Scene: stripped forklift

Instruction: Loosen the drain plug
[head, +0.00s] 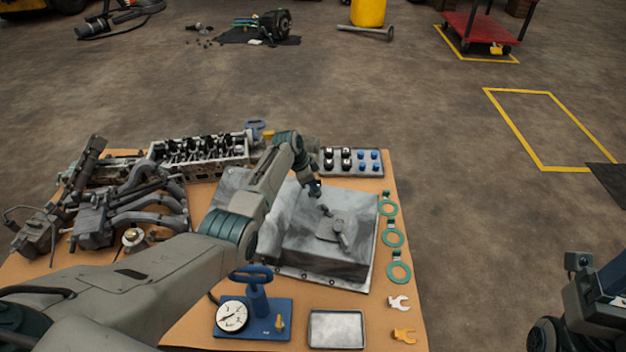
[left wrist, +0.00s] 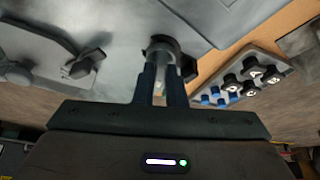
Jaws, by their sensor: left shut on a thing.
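The grey oil pan (head: 310,252) lies upturned on the workbench, with a raised plate and a stub on top. In the left wrist view the pan's pale surface (left wrist: 115,25) fills the upper part. My left gripper (head: 315,190) is at the pan's far edge. Its two fingers (left wrist: 164,88) are shut on a short grey cylindrical piece, which looks like the drain plug (left wrist: 163,50), against the pan. A dark block beside the fingers is partly hidden. Part of my right arm's end (head: 580,265) shows at the right edge, away from the bench; its fingers are unclear.
A tray (head: 325,172) of black and blue caps lies close behind the left gripper. Green rings (head: 392,236) line the right edge. A blue gauge stand (head: 278,328) and empty tray (head: 337,330) sit in front. Engine parts (head: 150,205) crowd the left.

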